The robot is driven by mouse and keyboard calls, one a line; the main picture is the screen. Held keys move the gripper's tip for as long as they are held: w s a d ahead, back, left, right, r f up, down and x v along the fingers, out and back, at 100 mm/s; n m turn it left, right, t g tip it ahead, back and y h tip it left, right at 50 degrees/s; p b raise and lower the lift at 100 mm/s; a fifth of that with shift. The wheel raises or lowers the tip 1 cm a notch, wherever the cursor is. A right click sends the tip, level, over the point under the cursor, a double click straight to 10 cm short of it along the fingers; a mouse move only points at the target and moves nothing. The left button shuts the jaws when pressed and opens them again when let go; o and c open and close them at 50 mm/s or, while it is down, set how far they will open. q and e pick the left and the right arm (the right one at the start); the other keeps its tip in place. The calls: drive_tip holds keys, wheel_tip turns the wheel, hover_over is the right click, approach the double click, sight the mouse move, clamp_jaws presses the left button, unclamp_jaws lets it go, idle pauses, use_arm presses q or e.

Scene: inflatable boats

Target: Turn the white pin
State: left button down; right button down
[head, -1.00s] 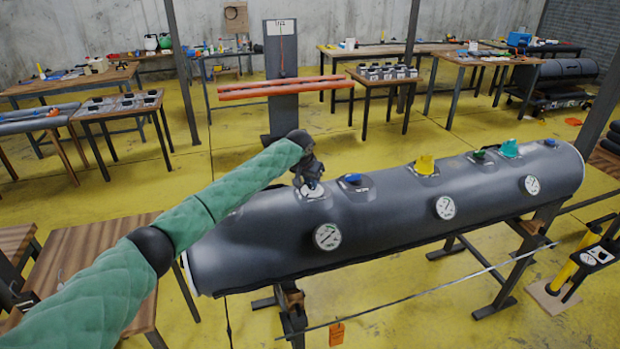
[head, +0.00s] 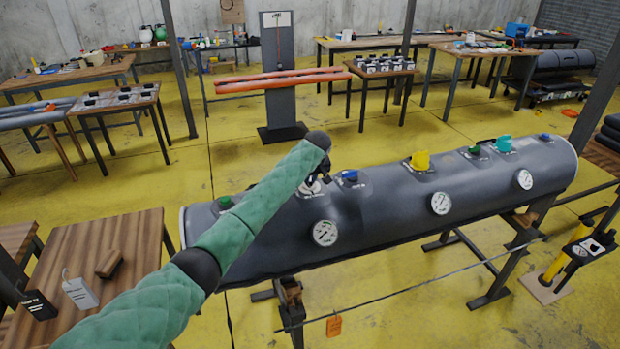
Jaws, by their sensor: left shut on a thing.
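A long grey inflatable tube (head: 400,205) lies across stands, with a row of valves along its top. My left gripper (head: 316,181) is at the valve towards the tube's left part, shut on the white pin (head: 311,188). The gripper and wrist cover most of the pin, so its angle is hard to tell. A blue valve (head: 348,177) sits just right of the gripper. A green valve (head: 225,202) is at the tube's left end. My right gripper is not in view.
Farther right on the tube are a yellow valve (head: 420,160), a green one and a teal one (head: 503,144). Round gauges (head: 325,233) face the front. A wooden table (head: 95,250) with tags and a small block stands at left.

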use_arm(q)
drive_tip(key=shift+r, duration=0.15)
drive_tip(key=shift+w+n, duration=0.1)
drive_tip(key=shift+n, duration=0.2)
drive_tip(key=c, duration=1.5)
unclamp_jaws()
